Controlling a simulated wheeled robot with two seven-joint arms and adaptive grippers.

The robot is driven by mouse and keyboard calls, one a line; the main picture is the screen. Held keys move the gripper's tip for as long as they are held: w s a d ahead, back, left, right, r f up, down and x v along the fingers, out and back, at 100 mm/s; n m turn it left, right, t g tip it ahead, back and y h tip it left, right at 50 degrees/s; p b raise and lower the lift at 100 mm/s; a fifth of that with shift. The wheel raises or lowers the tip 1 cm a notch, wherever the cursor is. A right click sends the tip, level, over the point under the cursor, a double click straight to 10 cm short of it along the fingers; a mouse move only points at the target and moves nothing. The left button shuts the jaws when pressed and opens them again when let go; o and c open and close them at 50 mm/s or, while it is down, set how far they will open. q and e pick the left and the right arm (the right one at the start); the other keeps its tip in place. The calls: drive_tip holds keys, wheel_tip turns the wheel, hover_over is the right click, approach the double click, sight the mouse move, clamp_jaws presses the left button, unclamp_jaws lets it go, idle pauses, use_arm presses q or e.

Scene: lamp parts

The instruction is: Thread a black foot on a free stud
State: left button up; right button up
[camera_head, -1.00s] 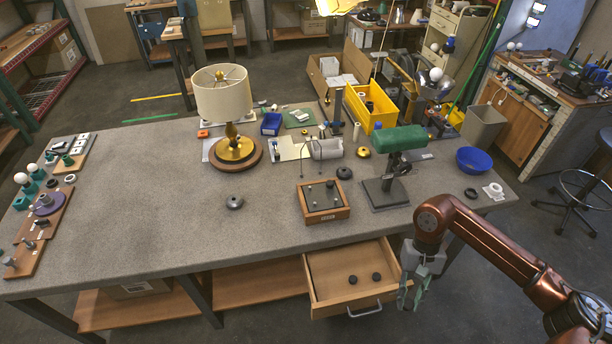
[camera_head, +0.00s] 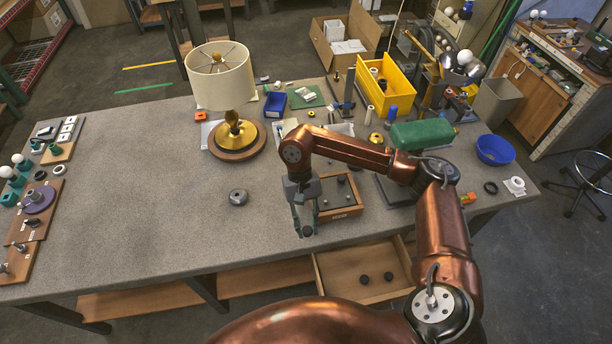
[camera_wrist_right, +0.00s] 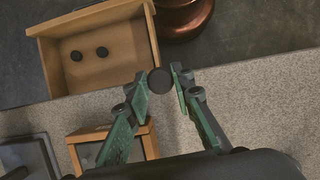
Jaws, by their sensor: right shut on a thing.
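My right gripper (camera_head: 304,229) is shut on a small round black foot (camera_wrist_right: 159,81), which sits between its fingertips. It hangs by the table's front edge, just left of a wooden box (camera_head: 353,210). The box has a dark top with several small upright pieces, perhaps the studs; my arm covers part of it. In the right wrist view the box (camera_wrist_right: 77,148) is partly hidden behind a finger. Two more black feet (camera_head: 363,279) (camera_head: 388,276) lie in the open drawer (camera_head: 336,293); they also show in the wrist view (camera_wrist_right: 76,56) (camera_wrist_right: 102,51). My left gripper is out of view.
A lamp with a cream shade (camera_head: 221,78) stands on the table at the back left. A grey disc (camera_head: 238,197) lies left of my gripper. The left middle of the table is clear.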

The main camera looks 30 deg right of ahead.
drive_tip(key=w+r+m+t+y+p, duration=0.2)
drive_tip(key=w+r+m+y+p, duration=0.15)
drive_tip(key=m+p, duration=0.45)
drive_tip(key=m+t+h+p, duration=0.2)
drive_tip(key=m+t+p, duration=0.6)
drive_tip(key=m, duration=1.1)
hover_over(325, 201)
drive_tip(key=p, duration=0.2)
drive_tip(key=shift+s+g, duration=0.3)
drive_tip(key=shift+g, duration=0.5)
drive_tip(key=shift+d+f+m, duration=0.25)
drive_tip(key=shift+f+m, duration=0.05)
use_arm(q)
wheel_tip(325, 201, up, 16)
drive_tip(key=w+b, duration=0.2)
drive_tip(key=b, duration=0.1)
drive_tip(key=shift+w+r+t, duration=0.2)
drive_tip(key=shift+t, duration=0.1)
use_arm(e)
drive_tip(key=shift+f, duration=2.35)
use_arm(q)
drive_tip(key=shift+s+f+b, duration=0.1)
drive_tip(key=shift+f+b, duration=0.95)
use_arm(e)
drive_tip(key=shift+f, duration=1.1)
